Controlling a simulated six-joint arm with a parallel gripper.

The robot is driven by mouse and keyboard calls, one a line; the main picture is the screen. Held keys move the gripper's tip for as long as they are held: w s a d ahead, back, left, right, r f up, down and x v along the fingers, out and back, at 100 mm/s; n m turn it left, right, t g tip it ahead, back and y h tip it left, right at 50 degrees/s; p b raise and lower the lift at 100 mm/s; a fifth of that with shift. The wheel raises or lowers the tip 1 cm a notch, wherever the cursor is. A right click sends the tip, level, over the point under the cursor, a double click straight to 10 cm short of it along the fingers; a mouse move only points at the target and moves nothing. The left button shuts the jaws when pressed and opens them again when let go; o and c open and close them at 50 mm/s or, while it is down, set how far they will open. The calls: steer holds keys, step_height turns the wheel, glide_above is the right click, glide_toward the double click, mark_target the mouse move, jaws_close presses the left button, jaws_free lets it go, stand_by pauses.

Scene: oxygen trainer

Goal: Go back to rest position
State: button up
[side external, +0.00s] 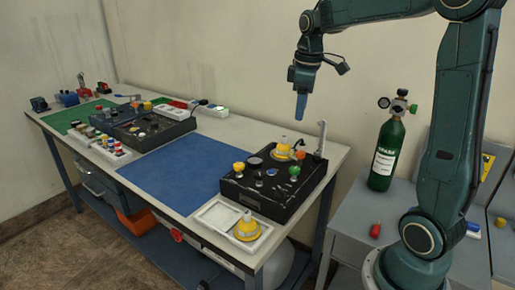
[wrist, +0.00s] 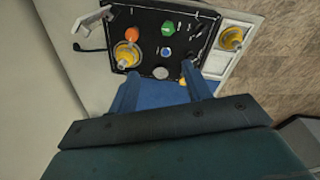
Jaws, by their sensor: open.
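My gripper (side external: 301,106) hangs pointing down, high above the back right of the workbench, clear of everything on it. In the wrist view my gripper (wrist: 170,78) has its two blue fingers apart with nothing between them. Below it is the black trainer panel (side external: 262,201), with knobs and a yellow mask-like piece (side external: 284,152) near its back edge. The panel (wrist: 150,20) also shows in the wrist view, upright in the frame beyond the fingers, with the yellow piece (wrist: 126,54) at its left.
A white tray (side external: 213,227) with another yellow piece (side external: 247,226) lies at the bench's front right. A blue mat (side external: 180,173) is bare. A green oxygen cylinder (side external: 387,152) stands on a grey side table (side external: 350,215) beside a small red item (side external: 375,231).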

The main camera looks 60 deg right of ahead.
steer(key=s+a+f+m+t, duration=0.1)
steer(key=s+a+m+t, duration=0.3)
steer(key=s+a, duration=1.2)
steer(key=shift+s+a+f+t+y, duration=0.2)
steer(key=shift+s+a+t+y, duration=0.15)
steer(key=shift+s, duration=0.25)
steer(key=shift+o, duration=0.3)
